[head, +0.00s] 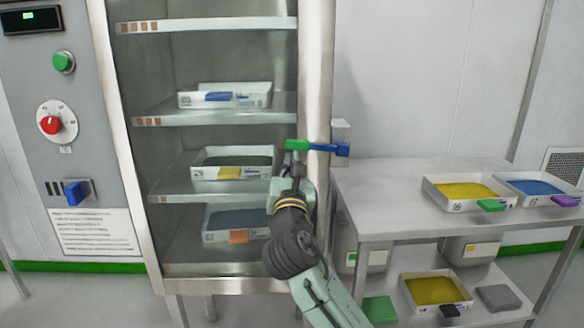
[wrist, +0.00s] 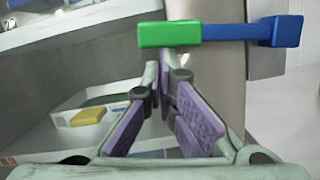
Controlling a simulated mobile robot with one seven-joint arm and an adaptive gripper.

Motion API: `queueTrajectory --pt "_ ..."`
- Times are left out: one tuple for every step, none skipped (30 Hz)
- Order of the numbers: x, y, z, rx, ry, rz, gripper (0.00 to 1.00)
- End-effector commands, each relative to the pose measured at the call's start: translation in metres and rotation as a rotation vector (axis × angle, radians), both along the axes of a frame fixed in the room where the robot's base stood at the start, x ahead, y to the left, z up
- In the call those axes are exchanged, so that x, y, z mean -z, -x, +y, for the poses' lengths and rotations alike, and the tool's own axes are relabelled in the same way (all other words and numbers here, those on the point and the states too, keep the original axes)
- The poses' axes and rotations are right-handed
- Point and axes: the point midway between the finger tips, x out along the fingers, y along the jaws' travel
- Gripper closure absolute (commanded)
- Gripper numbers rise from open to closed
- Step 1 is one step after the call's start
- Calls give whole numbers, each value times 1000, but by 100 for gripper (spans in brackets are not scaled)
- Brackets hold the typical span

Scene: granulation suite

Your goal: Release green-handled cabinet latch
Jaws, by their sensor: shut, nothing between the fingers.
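The cabinet (head: 318,60) has a steel frame and stands left of centre in the head view. Its latch has a green handle (head: 297,145) joined to a blue bar (head: 326,149) that lies about level across the right post. In the wrist view the green handle (wrist: 169,34) and blue end (wrist: 280,32) span the top. My gripper (head: 296,166) is just below the green handle in the head view. In the wrist view the purple-padded fingers (wrist: 164,74) come together at the tips, empty, below the handle. I cannot tell whether they touch it.
Cabinet shelves hold white trays, one with a yellow tag (head: 229,173). Left is a control panel with a green button (head: 63,61), red knob (head: 51,125) and blue switch (head: 77,192). A steel table (head: 385,178) with trays stands close on the right.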

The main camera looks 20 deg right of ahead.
Motion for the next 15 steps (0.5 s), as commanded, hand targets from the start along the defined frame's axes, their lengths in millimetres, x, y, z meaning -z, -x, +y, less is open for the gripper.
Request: queueTrajectory --pt "-7 0 2 -2 -30 -12 100" --pt "-9 -1 3 -2 -50 -17 100" --pt "-14 -1 3 -2 -82 -27 100" --pt "-17 -1 3 -4 -108 -34 100" --pt "-21 -1 4 -3 -134 -41 100" --pt "-26 -1 4 -3 -172 -52 100" --pt "-29 -1 4 -3 -201 -60 100" --pt "-33 -1 3 -3 -227 -68 100" --pt "-37 -1 3 -2 -263 -77 100" --pt "-41 -1 2 -2 -291 -86 100" --pt "-44 -1 2 -2 -317 -94 100" --pt "-48 0 1 -1 -352 -104 100" --pt "-52 0 1 -2 -378 -111 100" --pt "-54 0 0 -2 -402 -117 100" --pt "-58 1 -1 -1 -434 -127 100"
